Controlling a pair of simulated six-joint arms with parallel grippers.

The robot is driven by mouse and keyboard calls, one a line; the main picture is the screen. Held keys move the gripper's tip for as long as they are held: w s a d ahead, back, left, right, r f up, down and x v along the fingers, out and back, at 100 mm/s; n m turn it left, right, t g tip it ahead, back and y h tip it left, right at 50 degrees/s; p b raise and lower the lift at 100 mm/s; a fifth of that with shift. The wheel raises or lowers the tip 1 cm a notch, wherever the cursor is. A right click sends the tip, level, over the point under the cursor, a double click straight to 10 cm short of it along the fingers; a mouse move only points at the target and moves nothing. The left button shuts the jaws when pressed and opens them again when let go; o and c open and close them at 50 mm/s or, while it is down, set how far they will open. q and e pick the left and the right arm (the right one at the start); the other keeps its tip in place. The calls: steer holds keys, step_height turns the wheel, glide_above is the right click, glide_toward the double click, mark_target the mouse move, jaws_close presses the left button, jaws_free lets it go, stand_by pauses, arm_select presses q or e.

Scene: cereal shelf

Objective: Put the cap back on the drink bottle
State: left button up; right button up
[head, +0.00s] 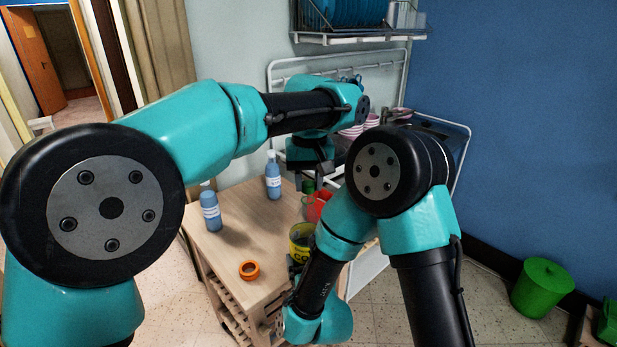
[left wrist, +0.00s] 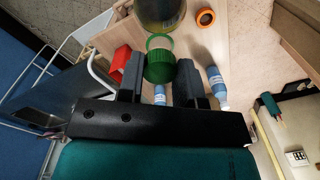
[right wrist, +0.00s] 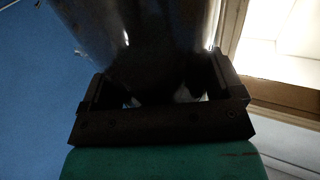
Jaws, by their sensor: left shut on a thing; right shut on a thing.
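A green cap (left wrist: 160,66) with a loop on it sits between the fingers of my left gripper (left wrist: 158,82), which is shut on it. In the head view my left gripper (head: 311,172) hangs over the table's far right part, with the green cap (head: 308,187) just below it. The drink bottle (head: 302,238), dark with a yellow label, stands out nearer the camera, below the cap. It also shows at the top of the left wrist view (left wrist: 160,12), apart from the cap. My right gripper (right wrist: 163,88) is shut on the dark bottle (right wrist: 140,40). Its fingers are mostly hidden in the head view.
The wooden table (head: 232,245) carries two blue bottles (head: 210,210) (head: 273,178) at the left and back, and an orange ring (head: 249,270) in front. A red container (head: 318,207) is close behind the drink bottle. A dish rack (head: 360,38) hangs above. A green bin (head: 542,288) is at right.

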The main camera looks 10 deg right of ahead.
arm_select(q)
steer(key=shift+f, duration=0.3)
steer(key=shift+f, duration=0.55)
stand_by(0.6)
